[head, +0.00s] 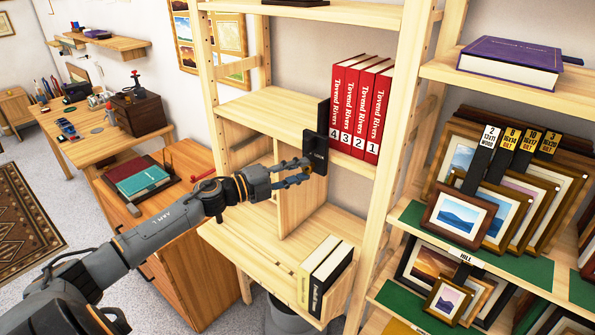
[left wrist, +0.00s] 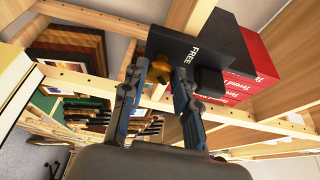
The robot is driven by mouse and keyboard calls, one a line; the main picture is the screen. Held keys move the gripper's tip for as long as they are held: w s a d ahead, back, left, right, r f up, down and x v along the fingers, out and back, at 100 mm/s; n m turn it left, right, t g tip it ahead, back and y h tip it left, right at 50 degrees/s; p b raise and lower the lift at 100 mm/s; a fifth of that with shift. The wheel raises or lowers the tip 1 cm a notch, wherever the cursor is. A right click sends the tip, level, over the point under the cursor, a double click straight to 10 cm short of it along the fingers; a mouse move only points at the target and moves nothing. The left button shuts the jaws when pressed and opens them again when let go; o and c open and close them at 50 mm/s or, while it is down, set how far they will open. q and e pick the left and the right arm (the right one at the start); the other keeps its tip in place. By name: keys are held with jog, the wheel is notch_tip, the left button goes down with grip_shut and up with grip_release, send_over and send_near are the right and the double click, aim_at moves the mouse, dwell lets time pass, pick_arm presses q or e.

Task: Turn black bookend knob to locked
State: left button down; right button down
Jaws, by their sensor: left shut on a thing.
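The black bookend (head: 321,128) stands upright on the wooden shelf, at the left end of a row of red books (head: 362,107). In the left wrist view the bookend (left wrist: 182,43) carries the word FREE and a brass-coloured knob (left wrist: 159,68). My left gripper (head: 298,173) reaches the bookend's lower front from the left. In the left wrist view its two fingers (left wrist: 161,72) are closed on the knob, one on each side. In the head view the fingers hide the knob. My right gripper is not in view.
Two books (head: 322,272) stand on the shelf below. A shelf upright (head: 392,165) rises right of the red books, with framed prints (head: 462,215) beyond. A wooden cabinet (head: 190,228) with red and green books stands at the left. The shelf left of the bookend is clear.

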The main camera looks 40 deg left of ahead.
pick_arm(q)
jog(key=c, duration=1)
grip_release()
jog(key=shift+c, duration=0.2)
jog(key=shift+s+a+f, duration=0.1)
jog(key=shift+s+a, duration=0.15)
jog(key=shift+s, duration=0.2)
jog(key=v, duration=1.1)
